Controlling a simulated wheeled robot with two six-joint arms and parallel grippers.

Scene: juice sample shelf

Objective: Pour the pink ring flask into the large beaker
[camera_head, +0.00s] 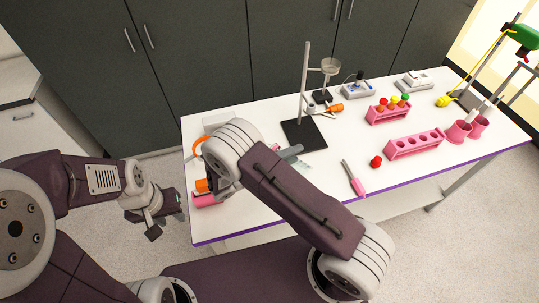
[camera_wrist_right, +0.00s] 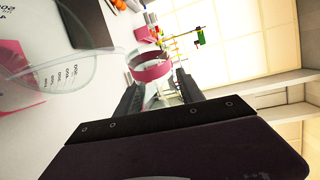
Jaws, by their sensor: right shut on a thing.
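The pink ring flask shows in the right wrist view as clear glass with a wide pink ring (camera_wrist_right: 153,69). My right gripper (camera_wrist_right: 160,92) is shut on it, with one dark finger on each side. A large clear glass vessel with printed graduations (camera_wrist_right: 62,68), apparently the large beaker, is close by at the left of that view, apart from the flask. In the head view my right arm hides the flask, most of the gripper and that vessel. My left gripper (camera_head: 163,219) hangs empty off the table's left end, its fingers apart.
A white table (camera_head: 262,212) holds a stand with a black base (camera_head: 303,133), pink racks (camera_head: 414,144), a red cap (camera_head: 376,161), a pink-handled tool (camera_head: 355,181) and pink cups (camera_head: 458,131). Pink and orange items lie by my right gripper. The front middle is fairly clear.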

